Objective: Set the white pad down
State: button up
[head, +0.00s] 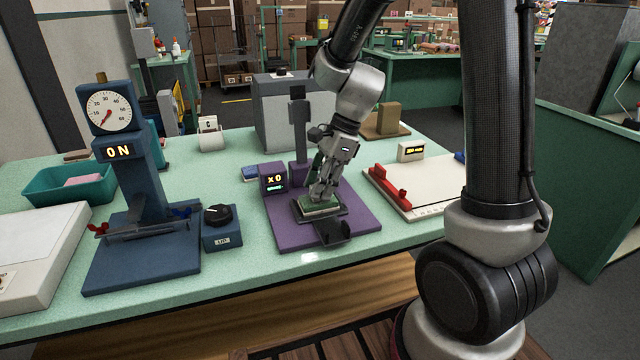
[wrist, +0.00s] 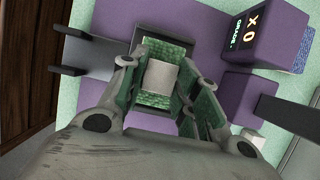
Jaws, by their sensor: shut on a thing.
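My gripper (wrist: 160,80) is low over the purple station (head: 355,226), its fingers shut on the sides of a pale block, which looks like the white pad (wrist: 162,77). Green textured material (wrist: 155,101) shows beyond two ends of the block, inside a dark tray (wrist: 189,48). In the head view my gripper (head: 320,197) points down into this tray and hides most of the block. I cannot tell whether the pad's underside touches the tray. The station's display (head: 274,179) reads x0.
A blue gauge stand (head: 143,205) and a knob box (head: 221,228) stand to the left. A teal bin (head: 95,194) is farther left. A white board with a red clamp (head: 391,186) lies to the right. A dark post (head: 298,125) rises behind my gripper.

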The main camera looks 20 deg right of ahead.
jog(key=o, duration=0.8)
jog(key=shift+f, duration=0.1)
jog(key=shift+o, duration=0.2)
jog(key=v, duration=1.2)
jog(key=s+d+r+n+t+h, duration=0.2)
jog(key=s+d+n, duration=0.3)
jog(key=s+n, duration=0.4)
jog(key=s+d+r+n+t+h, duration=0.2)
jog(key=s+d+n, duration=0.3)
jog(key=s+n, duration=0.4)
jog(key=shift+s+d+r, duration=0.2)
jog(key=shift+s, duration=0.3)
